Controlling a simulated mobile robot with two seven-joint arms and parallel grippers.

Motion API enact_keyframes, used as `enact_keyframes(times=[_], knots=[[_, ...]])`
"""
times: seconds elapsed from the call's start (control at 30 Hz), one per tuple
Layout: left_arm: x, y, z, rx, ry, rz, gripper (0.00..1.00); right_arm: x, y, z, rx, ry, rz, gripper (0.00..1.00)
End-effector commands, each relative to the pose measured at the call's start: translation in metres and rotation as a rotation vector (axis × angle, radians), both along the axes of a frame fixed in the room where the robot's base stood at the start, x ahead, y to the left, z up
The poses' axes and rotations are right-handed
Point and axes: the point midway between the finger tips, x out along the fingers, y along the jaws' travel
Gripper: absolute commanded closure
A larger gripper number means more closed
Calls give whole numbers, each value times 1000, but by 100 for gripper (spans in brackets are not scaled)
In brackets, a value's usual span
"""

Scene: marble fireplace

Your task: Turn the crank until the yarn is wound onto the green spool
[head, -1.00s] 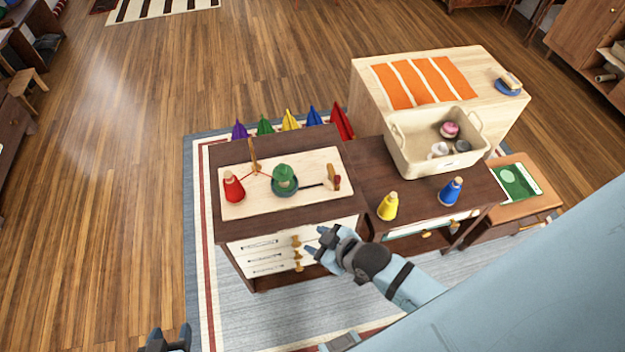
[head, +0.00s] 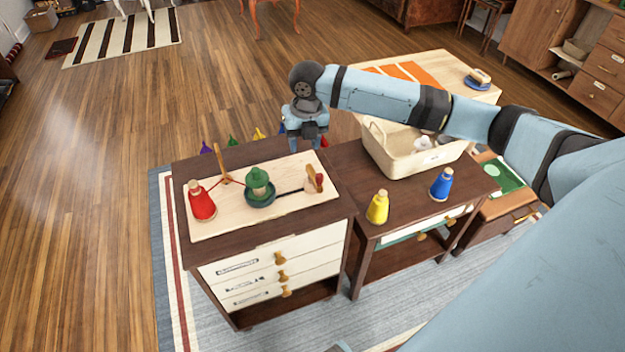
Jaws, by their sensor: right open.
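The green spool (head: 259,183) stands in a dark green dish on a pale board (head: 213,228) on the left cabinet. A black crank arm (head: 289,191) runs right from it to a wooden handle (head: 313,180). A red cone of yarn (head: 201,203) stands at the board's left. A thin red strand of yarn runs from it by a wooden post (head: 221,163) towards the spool. My right gripper (head: 305,140) is open and points down behind the handle, apart from it and empty. My left gripper is out of view.
A yellow cone (head: 377,207) and a blue cone (head: 441,184) stand on the right table. A cream bin (head: 400,160) stands behind them, partly hidden by my right arm. Several coloured pointed things stand behind the cabinet.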

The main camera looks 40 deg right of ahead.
Motion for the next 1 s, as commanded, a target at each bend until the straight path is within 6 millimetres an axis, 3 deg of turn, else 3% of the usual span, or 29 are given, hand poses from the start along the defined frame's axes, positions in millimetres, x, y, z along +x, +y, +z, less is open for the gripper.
enact_keyframes(times=[0.1,0.27,0.47,0.8,1.0], knots=[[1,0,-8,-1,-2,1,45,3,-21,13,-41,33,77,55],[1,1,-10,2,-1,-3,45,2,-27,13,-53,52,112,55],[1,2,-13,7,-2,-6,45,2,-27,-18,-52,53,111,55],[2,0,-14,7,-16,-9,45,2,-26,-89,-51,50,110,55],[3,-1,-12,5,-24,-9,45,2,-26,-113,-51,48,110,55]])
